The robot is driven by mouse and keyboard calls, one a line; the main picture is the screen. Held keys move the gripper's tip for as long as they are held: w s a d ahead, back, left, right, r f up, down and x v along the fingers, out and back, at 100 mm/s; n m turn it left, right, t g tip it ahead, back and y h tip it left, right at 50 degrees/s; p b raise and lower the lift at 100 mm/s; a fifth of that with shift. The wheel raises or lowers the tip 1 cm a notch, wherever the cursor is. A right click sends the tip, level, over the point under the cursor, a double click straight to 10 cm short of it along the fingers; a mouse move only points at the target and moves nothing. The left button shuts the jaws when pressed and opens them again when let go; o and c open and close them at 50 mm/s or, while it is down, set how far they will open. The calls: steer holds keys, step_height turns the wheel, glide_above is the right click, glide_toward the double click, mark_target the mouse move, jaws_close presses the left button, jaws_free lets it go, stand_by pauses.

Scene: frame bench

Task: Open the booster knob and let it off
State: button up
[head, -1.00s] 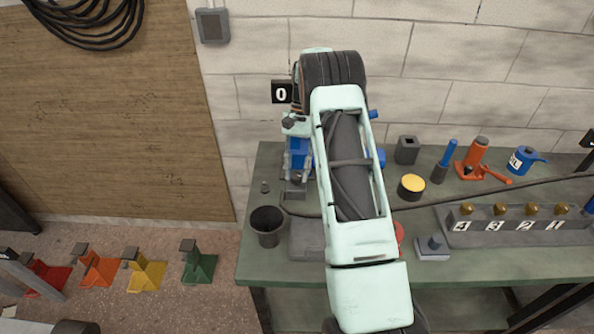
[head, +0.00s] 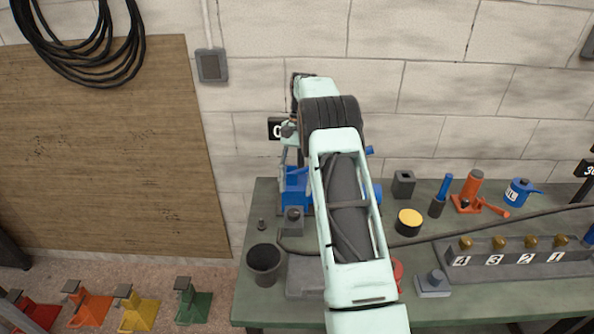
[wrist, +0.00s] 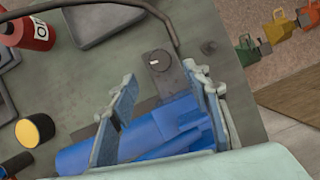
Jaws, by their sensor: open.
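The blue booster (head: 297,190) stands on the green bench, partly behind my arm in the head view. Its blue body (wrist: 140,145) lies below and between my fingers in the wrist view. A dark round knob with a white mark (wrist: 158,60) sits on a grey block beyond the fingertips. That grey block (head: 293,218) also shows in front of the blue body in the head view. My gripper (wrist: 163,92) is open with nothing held. It is above the booster in the head view (head: 291,158), apart from the knob.
A dark cup (head: 264,262) stands at the bench's left front. A yellow-topped can (head: 409,222), red jack (head: 469,192) and blue oil can (head: 520,192) are to the right.

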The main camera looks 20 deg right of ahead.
steer(key=v, duration=0.4)
steer(key=shift+w+d+r, duration=0.1)
steer(key=shift+r, duration=0.25)
stand_by(0.3)
